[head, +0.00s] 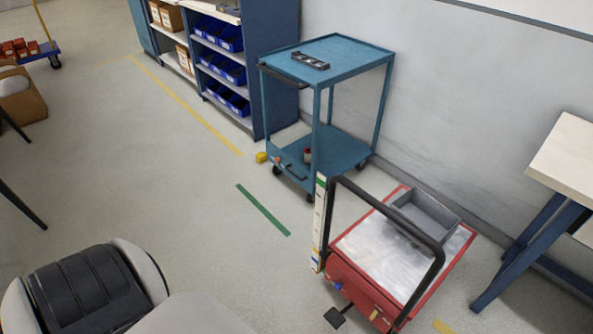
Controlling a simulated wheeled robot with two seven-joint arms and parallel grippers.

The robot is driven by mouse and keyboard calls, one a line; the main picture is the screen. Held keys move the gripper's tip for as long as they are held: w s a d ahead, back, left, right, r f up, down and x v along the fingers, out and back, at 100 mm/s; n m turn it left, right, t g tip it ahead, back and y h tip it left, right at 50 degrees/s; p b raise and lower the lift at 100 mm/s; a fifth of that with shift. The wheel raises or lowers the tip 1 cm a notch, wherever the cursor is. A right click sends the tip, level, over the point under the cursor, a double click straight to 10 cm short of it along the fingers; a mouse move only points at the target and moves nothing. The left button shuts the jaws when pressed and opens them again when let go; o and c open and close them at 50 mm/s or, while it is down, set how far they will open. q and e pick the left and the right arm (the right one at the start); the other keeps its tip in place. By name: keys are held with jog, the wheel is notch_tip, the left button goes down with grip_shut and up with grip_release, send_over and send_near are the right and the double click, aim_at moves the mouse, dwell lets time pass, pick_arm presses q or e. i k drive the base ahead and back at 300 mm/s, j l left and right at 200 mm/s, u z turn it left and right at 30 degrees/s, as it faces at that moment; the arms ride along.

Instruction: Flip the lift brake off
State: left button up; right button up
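A black pedal (335,318) sticks out low at that end. I cannot tell which of these is the brake, or its setting. An upright white scale strip (318,225) with coloured marks stands at the cart's left corner. Neither of my grippers is in view.
A grey bin (424,216) sits on the cart. A blue trolley (345,58) stands behind it, with a yellow object (261,157) on the floor beside. A table (565,150) stands at right, blue shelving (268,70) at the back. The floor left of the cart is clear.

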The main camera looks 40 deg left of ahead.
aim_at(339, 285)
jog(key=u, duration=0.8)
jog(key=i+l+u, duration=0.15)
jog(key=l+u, duration=0.15)
jog(key=l, duration=0.3)
jog(key=l+u, duration=0.3)
jog(key=l, duration=0.35)
jog(key=i, duration=0.05)
